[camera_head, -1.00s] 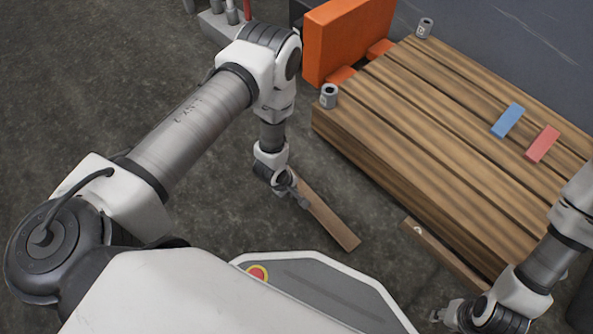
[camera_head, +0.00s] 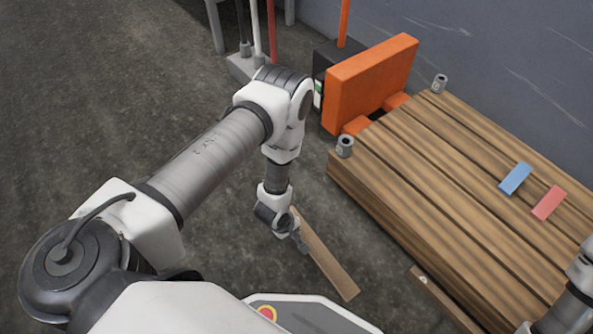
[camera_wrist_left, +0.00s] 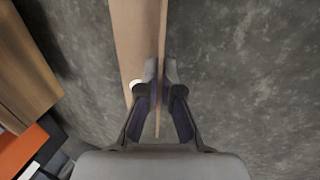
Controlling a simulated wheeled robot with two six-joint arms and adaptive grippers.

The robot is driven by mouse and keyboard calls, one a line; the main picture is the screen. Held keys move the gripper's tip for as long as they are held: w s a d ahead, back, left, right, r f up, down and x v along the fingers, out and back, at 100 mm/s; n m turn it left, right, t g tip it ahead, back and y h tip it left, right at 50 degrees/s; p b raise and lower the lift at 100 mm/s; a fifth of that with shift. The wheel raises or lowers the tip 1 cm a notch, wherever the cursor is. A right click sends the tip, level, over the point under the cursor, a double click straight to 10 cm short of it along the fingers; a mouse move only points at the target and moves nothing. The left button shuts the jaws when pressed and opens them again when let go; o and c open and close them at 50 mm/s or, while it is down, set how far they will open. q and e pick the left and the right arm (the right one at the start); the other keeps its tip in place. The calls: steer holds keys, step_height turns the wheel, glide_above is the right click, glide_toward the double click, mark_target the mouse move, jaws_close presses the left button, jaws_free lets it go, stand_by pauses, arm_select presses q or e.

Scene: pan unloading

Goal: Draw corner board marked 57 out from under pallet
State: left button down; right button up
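A long brown corner board (camera_head: 325,262) lies out on the open floor, apart from the pallet (camera_head: 450,190). My left gripper (camera_head: 299,241) is at the board's far end. In the left wrist view my left gripper (camera_wrist_left: 160,90) has its fingers on both sides of the upright edge of this corner board (camera_wrist_left: 132,40), shut on it. A white round mark there is partly hidden by a finger, and its number cannot be read. A second corner board (camera_head: 447,303) pokes out along the pallet's near side, with a small pale mark too small to read. My right gripper is out of frame.
Grey cylinders (camera_head: 345,146) stand on the pallet corners. A blue block (camera_head: 515,178) and a red block (camera_head: 549,203) lie on top. An orange pallet truck (camera_head: 370,85) is at the pallet's left end.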

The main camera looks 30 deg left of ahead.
arm_select(q)
steer(key=p+v, duration=0.7)
steer(key=v, duration=0.2)
steer(key=shift+s, duration=0.15)
